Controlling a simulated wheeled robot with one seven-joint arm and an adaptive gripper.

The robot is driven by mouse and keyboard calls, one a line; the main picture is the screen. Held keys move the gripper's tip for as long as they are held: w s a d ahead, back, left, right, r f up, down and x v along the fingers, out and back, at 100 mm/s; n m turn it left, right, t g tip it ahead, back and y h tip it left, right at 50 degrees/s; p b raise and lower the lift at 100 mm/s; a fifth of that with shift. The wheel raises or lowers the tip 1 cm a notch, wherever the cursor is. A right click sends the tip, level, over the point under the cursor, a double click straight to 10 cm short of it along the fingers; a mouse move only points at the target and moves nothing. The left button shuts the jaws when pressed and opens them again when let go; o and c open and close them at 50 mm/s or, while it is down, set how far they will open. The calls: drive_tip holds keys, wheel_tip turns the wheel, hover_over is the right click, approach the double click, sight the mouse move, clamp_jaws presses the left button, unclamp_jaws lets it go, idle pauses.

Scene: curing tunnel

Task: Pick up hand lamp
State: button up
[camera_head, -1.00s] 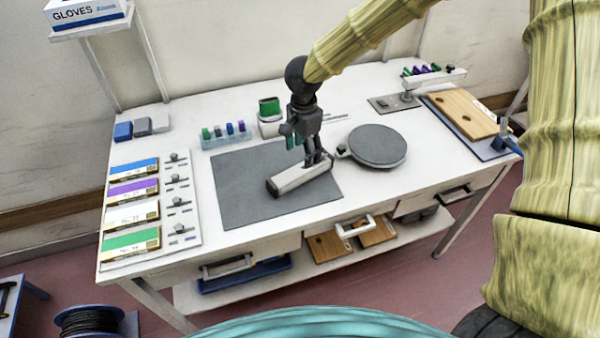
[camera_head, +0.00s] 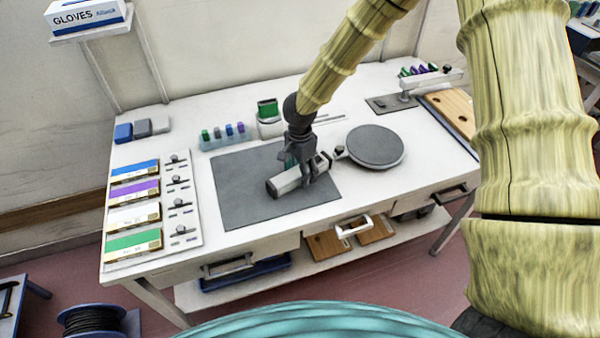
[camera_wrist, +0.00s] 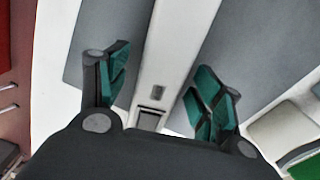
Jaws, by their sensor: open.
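The hand lamp (camera_head: 285,184) is a white bar with dark ends, lying on the grey mat (camera_head: 238,197) on the white bench. It also shows in the wrist view (camera_wrist: 170,50), running up between the fingers. My gripper (camera_head: 306,178) points down over the lamp toward its right end. In the wrist view my gripper (camera_wrist: 158,88) has its teal finger pads apart, one on each side of the lamp, with gaps to it. The gripper hides part of the lamp in the head view.
A round grey disc (camera_head: 376,146) stands right of the mat. A rack of small coloured items (camera_head: 222,137) and a white-green container (camera_head: 269,118) stand behind. Coloured boxes (camera_head: 134,216) lie at left.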

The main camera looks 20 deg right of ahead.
drive_tip(key=c, duration=1.3)
drive_tip(key=shift+c, duration=0.2)
